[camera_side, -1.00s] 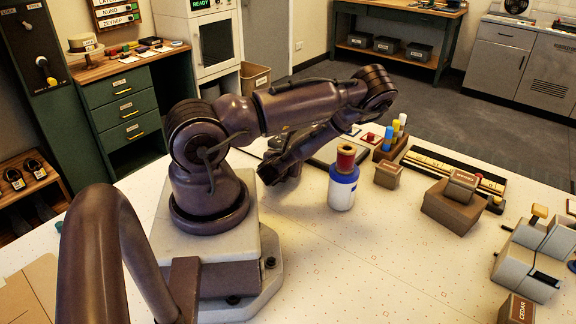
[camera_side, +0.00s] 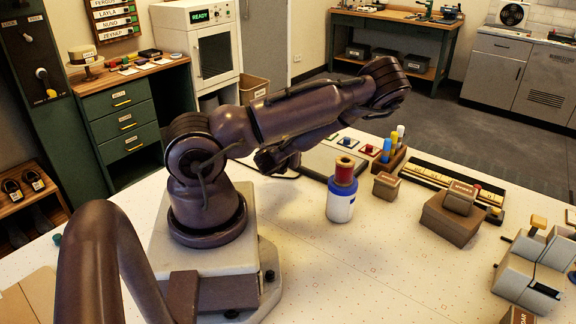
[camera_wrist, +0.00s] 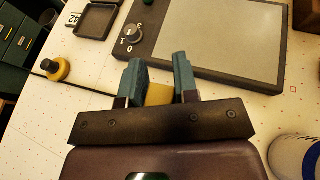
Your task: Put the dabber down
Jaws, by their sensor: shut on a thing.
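In the wrist view, my gripper (camera_wrist: 160,66) has its two teal fingers closed around a yellow piece, which I take to be the dabber (camera_wrist: 158,95). Only a small part of it shows between the fingers; its lower end is hidden by the gripper body. In the side view my gripper (camera_side: 268,162) is small and mostly behind my arm, and the dabber cannot be made out there. Whether the dabber touches the table cannot be told.
A grey pad with a dial (camera_wrist: 215,45) lies beyond the fingers. Brown boxes (camera_side: 452,220) stand right. The table's front middle is clear.

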